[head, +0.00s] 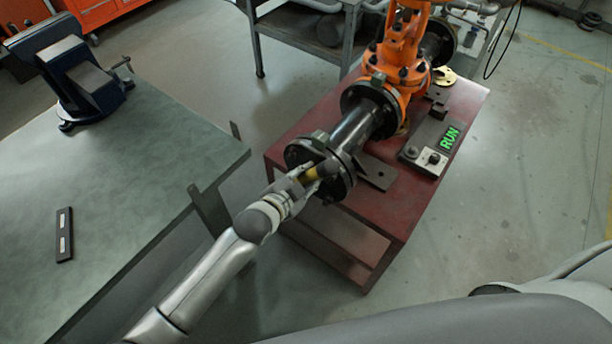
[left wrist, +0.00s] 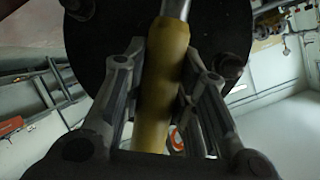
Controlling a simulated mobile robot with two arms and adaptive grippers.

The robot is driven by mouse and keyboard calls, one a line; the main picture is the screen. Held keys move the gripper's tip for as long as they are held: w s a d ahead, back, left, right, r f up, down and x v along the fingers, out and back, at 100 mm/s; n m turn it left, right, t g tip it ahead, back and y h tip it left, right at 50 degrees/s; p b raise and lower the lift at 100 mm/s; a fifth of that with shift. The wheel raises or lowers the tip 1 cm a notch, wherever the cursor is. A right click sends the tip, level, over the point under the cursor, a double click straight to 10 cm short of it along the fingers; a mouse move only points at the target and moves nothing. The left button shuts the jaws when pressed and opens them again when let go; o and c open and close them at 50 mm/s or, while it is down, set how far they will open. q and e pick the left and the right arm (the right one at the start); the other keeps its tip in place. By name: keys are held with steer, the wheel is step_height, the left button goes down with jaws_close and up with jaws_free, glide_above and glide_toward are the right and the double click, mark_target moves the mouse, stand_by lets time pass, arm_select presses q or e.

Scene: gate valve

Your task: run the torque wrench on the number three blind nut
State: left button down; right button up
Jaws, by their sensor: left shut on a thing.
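My left gripper (head: 303,181) is at the near black flange (head: 338,180) of the pipe. In the left wrist view, my left gripper (left wrist: 165,95) is shut around a yellow tool handle (left wrist: 166,60), the torque wrench, with a metal shaft (left wrist: 177,8) at its upper end. The dark blind flange (left wrist: 112,30) fills the background behind it. Nuts (left wrist: 229,65) show at the flange's rim; I cannot tell which is number three or whether the wrench sits on a nut. A control box (head: 424,160) with a green RUN display (head: 451,138) stands on the red bench. My right gripper is out of view.
The orange gate valve (head: 398,60) stands on the red bench (head: 300,140). At left, a green-topped table (head: 150,160) carries a vise (head: 80,80) and a dark strip (head: 65,235). A grey cart (head: 300,40) stands behind. Floor is clear at right.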

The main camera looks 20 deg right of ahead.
arm_select(q)
steer(key=shift+r, duration=0.25)
steer(key=shift+s+a+p, duration=0.7)
steer(key=shift+a+p, duration=0.05)
steer(key=shift+a, duration=0.15)
steer(key=shift+s+a+p, duration=0.65)
steer(key=shift+a+p, duration=0.05)
steer(key=shift+a, duration=0.15)
